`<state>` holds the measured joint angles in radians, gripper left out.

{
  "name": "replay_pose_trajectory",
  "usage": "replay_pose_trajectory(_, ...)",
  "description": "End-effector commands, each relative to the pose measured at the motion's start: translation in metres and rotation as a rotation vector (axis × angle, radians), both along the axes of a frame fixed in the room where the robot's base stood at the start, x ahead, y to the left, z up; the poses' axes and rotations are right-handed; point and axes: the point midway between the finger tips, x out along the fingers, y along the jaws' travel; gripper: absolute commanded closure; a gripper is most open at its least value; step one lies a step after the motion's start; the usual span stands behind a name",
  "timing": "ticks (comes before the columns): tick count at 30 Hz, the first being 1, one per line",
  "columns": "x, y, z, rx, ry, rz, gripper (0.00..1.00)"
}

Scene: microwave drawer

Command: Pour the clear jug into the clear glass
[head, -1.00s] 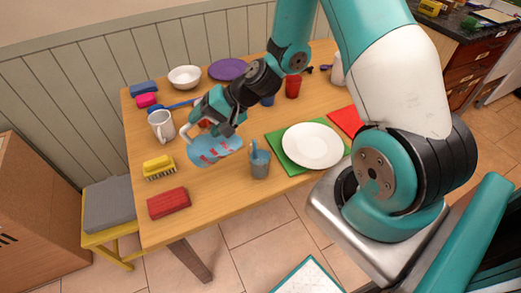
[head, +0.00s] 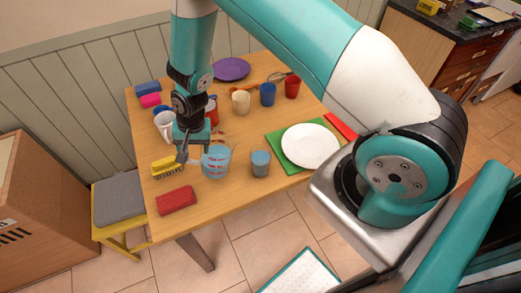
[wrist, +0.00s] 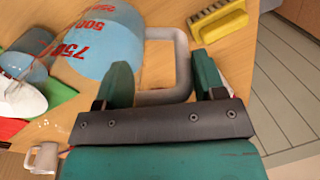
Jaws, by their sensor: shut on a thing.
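The clear jug (head: 216,163), with red markings and blue liquid inside, is upright in the head view, at or just above the table; I cannot tell which. My gripper (head: 193,153) is at its left side, shut on its handle. In the wrist view the jug (wrist: 98,38) shows its red numbers, and its grey handle (wrist: 168,95) passes between the fingers of my gripper (wrist: 160,82). The clear glass (head: 260,164) stands upright to the right of the jug, apart from it, with blue liquid inside. It also shows in the wrist view (wrist: 32,66).
A yellow brush (head: 167,166) and red block (head: 177,200) lie left of the jug. A white mug (head: 165,124) stands behind. A white plate (head: 310,146) on a green mat is right of the glass. Several cups (head: 241,102) stand farther back. The table's front edge is close.

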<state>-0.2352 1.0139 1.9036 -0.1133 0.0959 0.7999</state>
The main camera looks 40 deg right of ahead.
Motion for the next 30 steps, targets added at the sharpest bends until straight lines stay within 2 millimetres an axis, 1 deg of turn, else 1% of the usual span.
replay_pose_trajectory(1, 0.004, 0.005, -0.009, -0.044, 0.027, 0.005, 0.94)
replay_pose_trajectory(2, 0.004, 0.006, -0.011, -0.063, 0.039, 0.001, 0.94)
replay_pose_trajectory(11, 0.004, 0.005, -0.007, -0.072, 0.047, -0.004, 0.94)
replay_pose_trajectory(14, 0.004, 0.005, -0.001, -0.071, 0.046, -0.004, 0.94)
replay_pose_trajectory(21, 0.004, 0.005, 0.023, -0.07, 0.045, -0.004, 0.94)
replay_pose_trajectory(24, 0.004, 0.004, 0.031, -0.07, 0.045, -0.004, 0.94)
replay_pose_trajectory(30, 0.004, 0.004, 0.031, -0.069, 0.046, -0.003, 0.94)
